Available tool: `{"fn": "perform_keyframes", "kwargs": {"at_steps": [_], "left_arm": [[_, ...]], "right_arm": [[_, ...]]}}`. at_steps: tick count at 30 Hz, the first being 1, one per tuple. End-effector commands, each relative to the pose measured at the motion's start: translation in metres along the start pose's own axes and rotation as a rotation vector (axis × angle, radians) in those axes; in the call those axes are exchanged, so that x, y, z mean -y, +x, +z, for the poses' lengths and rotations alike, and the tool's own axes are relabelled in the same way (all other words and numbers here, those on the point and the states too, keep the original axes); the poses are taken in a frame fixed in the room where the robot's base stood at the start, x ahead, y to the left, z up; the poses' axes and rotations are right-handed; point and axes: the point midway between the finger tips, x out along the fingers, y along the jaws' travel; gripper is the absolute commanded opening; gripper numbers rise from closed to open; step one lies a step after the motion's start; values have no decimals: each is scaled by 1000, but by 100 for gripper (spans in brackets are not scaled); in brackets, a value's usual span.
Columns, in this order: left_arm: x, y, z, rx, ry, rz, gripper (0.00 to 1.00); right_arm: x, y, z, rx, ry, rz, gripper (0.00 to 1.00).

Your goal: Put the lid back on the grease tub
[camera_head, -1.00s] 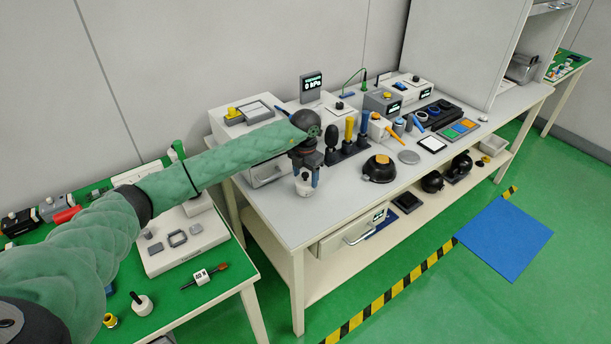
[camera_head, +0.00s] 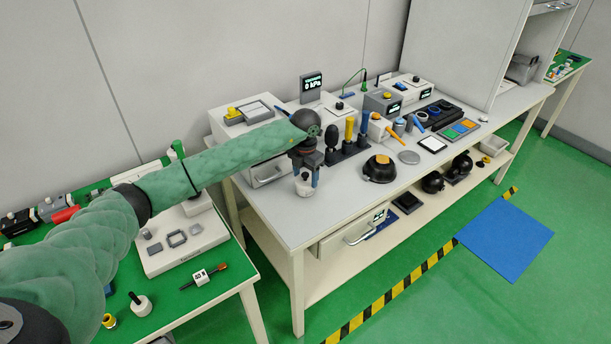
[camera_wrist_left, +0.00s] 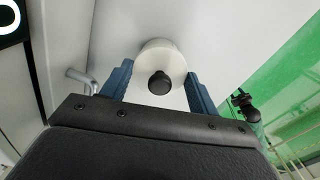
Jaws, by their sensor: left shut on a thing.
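My left gripper (camera_head: 305,178) points down over the front left part of the white bench (camera_head: 345,197). Its blue fingers are shut on a white round piece with a black knob (camera_head: 304,188). In the left wrist view this white piece (camera_wrist_left: 163,60) sits between the two fingers (camera_wrist_left: 158,85), with its black knob towards the camera. I cannot tell whether it is the lid alone or a lid on the grease tub, nor whether it touches the bench. My right gripper is not in view.
A black dome with an orange top (camera_head: 380,168) and a grey disc (camera_head: 409,157) lie to the right. A rack of upright handles (camera_head: 348,145) stands behind. A white pot with a black handle (camera_head: 141,304) stands on the green table. The bench front around the gripper is clear.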

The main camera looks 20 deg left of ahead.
Motion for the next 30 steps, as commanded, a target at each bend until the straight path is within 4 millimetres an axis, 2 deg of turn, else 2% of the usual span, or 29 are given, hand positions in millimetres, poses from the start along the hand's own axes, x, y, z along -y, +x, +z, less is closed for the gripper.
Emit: {"fn": "perform_keyframes", "kwargs": {"at_steps": [5, 6, 9, 10, 16, 18, 19, 30], "left_arm": [[0, 0, 0, 0, 0, 0, 39], [0, 0, 0, 0, 0, 0, 62], [0, 0, 0, 0, 0, 0, 82], [0, 0, 0, 0, 0, 0, 86], [0, 0, 0, 0, 0, 0, 86], [0, 0, 0, 0, 0, 0, 99], [0, 0, 0, 0, 0, 0, 100], [0, -4, 0, 0, 0, 0, 100]], "right_arm": [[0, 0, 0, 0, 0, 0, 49], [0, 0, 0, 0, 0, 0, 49], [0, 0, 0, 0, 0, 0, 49], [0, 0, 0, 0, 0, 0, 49], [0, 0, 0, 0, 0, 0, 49], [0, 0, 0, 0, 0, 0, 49], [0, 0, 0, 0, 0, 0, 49], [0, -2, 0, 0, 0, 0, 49]]}}
